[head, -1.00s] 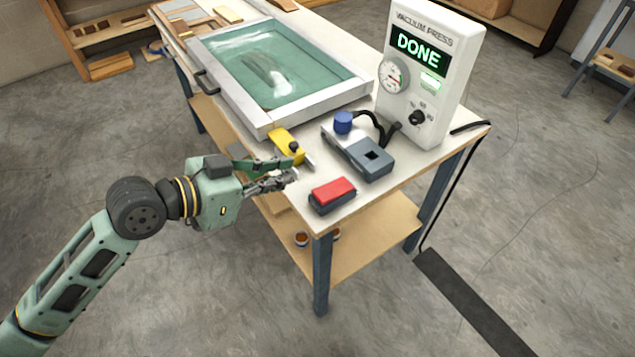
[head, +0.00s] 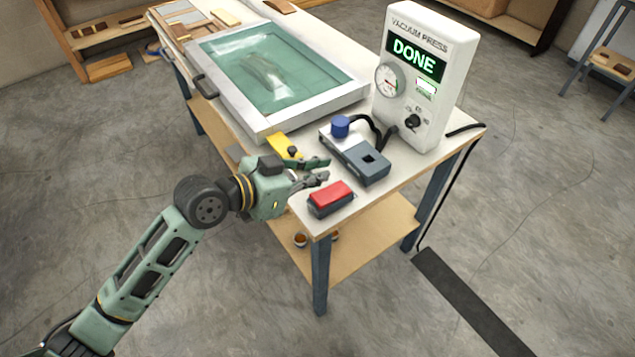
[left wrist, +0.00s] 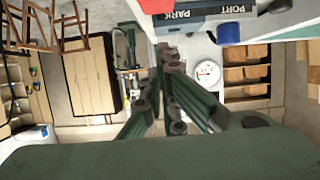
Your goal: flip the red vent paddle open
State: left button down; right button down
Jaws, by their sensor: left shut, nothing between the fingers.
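The red vent paddle (head: 331,191) lies flat on top of a dark base (head: 331,207) at the near corner of the bench. In the left wrist view a red part of it (left wrist: 156,5) shows at the top edge, cut off. My left gripper (head: 325,170) is in the head view, just behind and left of the paddle, over the bench edge. It is shut and empty, and I see no contact with the paddle. In the left wrist view its fingers (left wrist: 168,55) point up toward the bench. My right gripper is not in view.
A grey block (head: 372,174) with a socket and a blue cap (head: 340,126) stands right of the gripper. A yellow clamp-like part (head: 283,144) lies behind it. The white vacuum press box (head: 421,75) reads DONE. The framed press bed (head: 262,125) fills the back of the bench.

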aim_at(317, 201)
pick_arm(q)
notch_tip(317, 201, down, 4)
jog(key=shift+w+d+r, duration=0.1)
jog(key=shift+d+r, duration=0.05)
jog(key=shift+r, duration=0.1)
jog(key=shift+f, duration=0.4)
